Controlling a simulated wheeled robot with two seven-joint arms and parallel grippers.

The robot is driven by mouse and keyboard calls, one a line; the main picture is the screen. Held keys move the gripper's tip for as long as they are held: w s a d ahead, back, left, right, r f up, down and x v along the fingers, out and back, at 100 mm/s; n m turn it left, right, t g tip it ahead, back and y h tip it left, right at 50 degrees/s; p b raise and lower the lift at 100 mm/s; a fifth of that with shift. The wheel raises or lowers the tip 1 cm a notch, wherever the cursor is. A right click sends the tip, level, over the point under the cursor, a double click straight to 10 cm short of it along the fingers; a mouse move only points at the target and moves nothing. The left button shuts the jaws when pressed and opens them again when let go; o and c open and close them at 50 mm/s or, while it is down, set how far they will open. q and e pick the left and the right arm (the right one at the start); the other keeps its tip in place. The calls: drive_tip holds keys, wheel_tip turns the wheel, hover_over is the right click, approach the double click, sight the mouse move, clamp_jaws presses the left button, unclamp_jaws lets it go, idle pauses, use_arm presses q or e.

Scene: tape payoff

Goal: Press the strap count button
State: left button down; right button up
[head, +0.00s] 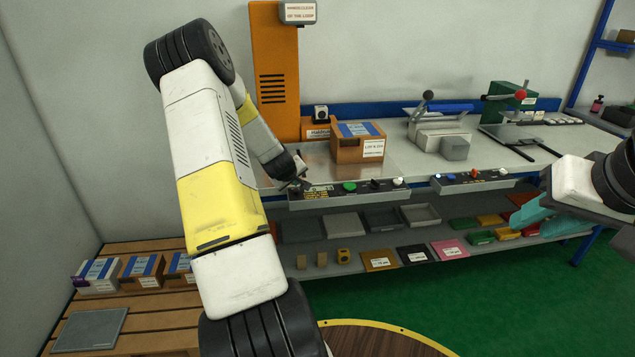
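A grey control strip (365,195) on the bench's front edge carries a small lit display (319,189), a green button (349,187), a black knob (376,184) and a white button (398,182). I cannot read which one is the strap count button. My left gripper (300,183) is at the strip's left end, close to the display; its fingers are small, dark and partly hidden, so touching cannot be told.
A second control strip (472,182) sits to the right. A cardboard box (345,150) stands behind the first strip, beside an orange column (275,60). Boxes stand on a wooden pallet (150,308) at left.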

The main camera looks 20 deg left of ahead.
sight(296, 192)
use_arm(q)
drive_tip(key=shift+f, duration=0.15)
idle(0.7)
drive_tip(key=shift+f, duration=0.25)
drive_tip(key=shift+f, duration=0.6)
idle(0.6)
idle(0.4)
drive_tip(key=shift+r, duration=1)
drive_tip(key=shift+r, duration=2.55)
